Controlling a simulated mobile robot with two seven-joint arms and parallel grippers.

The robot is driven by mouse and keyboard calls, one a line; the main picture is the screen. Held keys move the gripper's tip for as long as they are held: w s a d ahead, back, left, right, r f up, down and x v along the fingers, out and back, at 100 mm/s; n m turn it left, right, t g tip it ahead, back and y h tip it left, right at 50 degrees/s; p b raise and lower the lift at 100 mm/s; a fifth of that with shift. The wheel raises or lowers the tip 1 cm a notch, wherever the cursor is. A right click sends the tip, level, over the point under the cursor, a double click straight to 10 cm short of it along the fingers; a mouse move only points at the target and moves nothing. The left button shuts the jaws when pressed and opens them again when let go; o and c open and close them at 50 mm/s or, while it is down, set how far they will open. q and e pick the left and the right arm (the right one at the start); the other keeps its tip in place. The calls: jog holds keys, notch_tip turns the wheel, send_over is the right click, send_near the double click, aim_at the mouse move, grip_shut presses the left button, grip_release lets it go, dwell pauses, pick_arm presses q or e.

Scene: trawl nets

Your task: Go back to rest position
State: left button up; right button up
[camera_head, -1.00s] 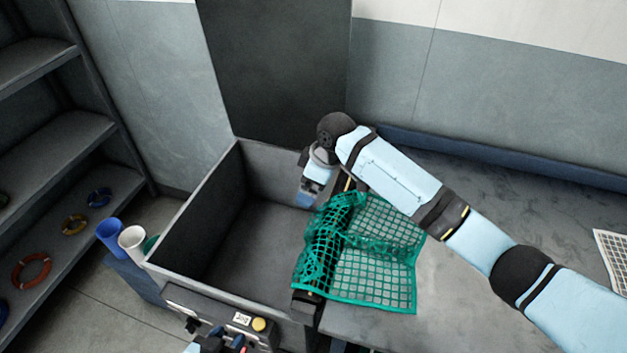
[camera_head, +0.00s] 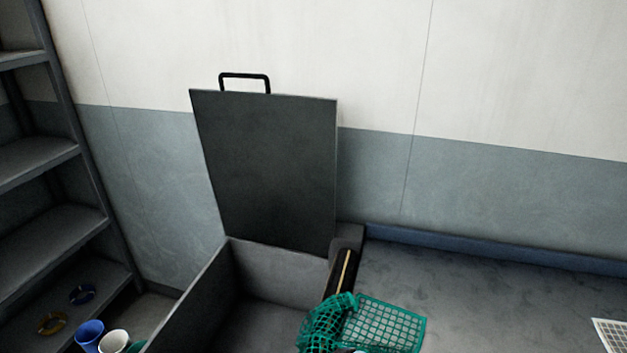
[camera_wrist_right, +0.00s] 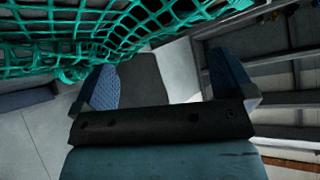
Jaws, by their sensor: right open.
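A green net (camera_head: 385,325) lies bunched over the right edge of an open dark bin (camera_head: 185,310) and spreads onto the grey worktop in the head view. Its lower part is cut off by the frame. In the right wrist view, green mesh (camera_wrist_right: 70,35) fills the upper left, close to the camera. My right gripper (camera_wrist_right: 166,82) is open there, its two blue-padded fingers wide apart. I see nothing held between them, and the net hangs beyond and above the fingers. My left gripper is in neither view.
The bin's dark lid (camera_head: 265,170) stands raised against the wall. The worktop (camera_head: 480,290) is mostly clear, with a white grid sheet (camera_head: 612,335) at far right. Shelves (camera_head: 40,165) with coloured rings stand at left, near blue and white cups (camera_head: 112,341).

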jog(key=s+d+m+t, duration=0.1)
jog(key=s+d, duration=0.1)
jog(key=s, duration=0.1)
jog(key=s+d+f+m+t+h, duration=0.1)
jog(key=s+d, duration=0.1)
jog(key=d, duration=0.1)
jog(key=s+d+m+p, duration=0.1)
jog(key=s+d, duration=0.2)
jog(key=shift+s+f+t, duration=0.35)
jog(key=shift+f+t, duration=0.05)
jog(key=s+d+h, duration=0.1)
jog(key=s+d, duration=0.1)
jog(key=s, duration=0.1)
jog(key=s+d+m+t, duration=0.1)
jog(key=s+d, duration=0.1)
jog(key=d, duration=0.1)
jog(key=s+d+r+t+h+p, duration=0.1)
jog(key=s+d, duration=0.2)
jog(key=shift+s+d+m+h, duration=0.2)
jog(key=shift+s+m+h, duration=0.1)
